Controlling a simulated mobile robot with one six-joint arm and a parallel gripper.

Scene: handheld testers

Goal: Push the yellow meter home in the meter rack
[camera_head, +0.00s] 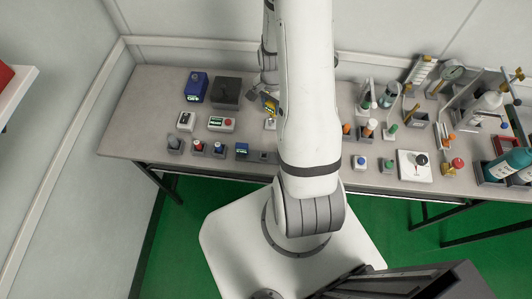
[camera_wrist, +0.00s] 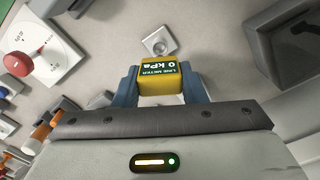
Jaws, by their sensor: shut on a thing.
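The yellow meter (camera_wrist: 159,78) is a small block with a dark green display reading "0 kPa". It sits between the two blue-grey fingers of my gripper (camera_wrist: 159,88), which are shut on its sides. In the head view the yellow meter (camera_head: 270,104) shows small beside my arm, which hides part of that area. A dark grey box (camera_head: 227,92) stands to its left and also shows at the right of the wrist view (camera_wrist: 288,45), apart from the meter. I cannot tell whether this box is the meter rack. The meter's underside is hidden.
A blue device (camera_head: 196,86) stands left of the dark box. A small pale square fitting (camera_wrist: 156,46) lies just beyond the meter. Several switches and buttons line the front left. A white plate with a red knob (camera_wrist: 40,62), bottles and tools crowd the right side.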

